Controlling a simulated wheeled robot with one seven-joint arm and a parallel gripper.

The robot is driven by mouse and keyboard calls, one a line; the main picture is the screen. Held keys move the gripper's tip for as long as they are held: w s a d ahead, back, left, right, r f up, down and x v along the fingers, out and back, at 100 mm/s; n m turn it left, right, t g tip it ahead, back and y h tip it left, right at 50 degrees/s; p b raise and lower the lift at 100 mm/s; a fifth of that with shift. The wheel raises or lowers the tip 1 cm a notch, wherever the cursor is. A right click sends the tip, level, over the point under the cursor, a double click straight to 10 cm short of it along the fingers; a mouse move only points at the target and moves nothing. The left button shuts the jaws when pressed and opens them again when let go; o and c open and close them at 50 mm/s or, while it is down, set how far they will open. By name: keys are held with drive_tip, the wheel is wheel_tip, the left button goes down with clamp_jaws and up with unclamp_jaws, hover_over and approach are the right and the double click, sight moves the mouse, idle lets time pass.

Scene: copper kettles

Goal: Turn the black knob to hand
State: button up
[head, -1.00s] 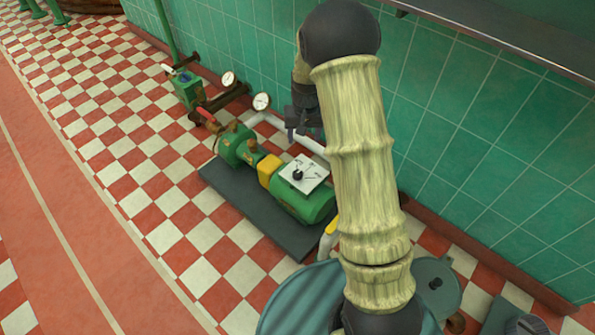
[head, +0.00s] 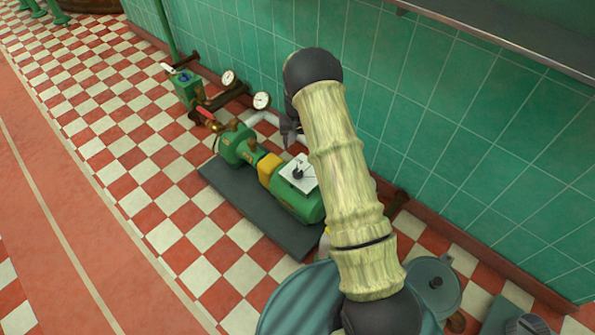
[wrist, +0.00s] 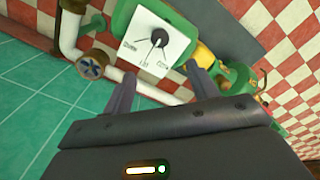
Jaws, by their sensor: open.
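The black knob (head: 298,174) sits on a square white plate (head: 309,184) on top of a green pump motor (head: 298,206). In the wrist view the knob (wrist: 157,36) is on the white plate (wrist: 150,55), with a thin dark pointer and small labels around it. The labels are too small to read for sure. My gripper (head: 288,131) is above and behind the plate in the head view, partly hidden by my arm. In the wrist view my gripper (wrist: 162,80) has its fingers spread and empty, apart from the knob.
The pump stands on a dark base slab (head: 240,205) on the checkered floor. A white pipe (head: 266,120) and a dial gauge (head: 262,100) are behind it, near the green tiled wall (head: 460,130).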

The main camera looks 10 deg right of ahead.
sight(298, 172)
wheel_tip(298, 172, down, 16)
drive_tip(key=b, duration=0.5)
drive_tip(key=shift+r, duration=0.1)
drive_tip(key=c, duration=1)
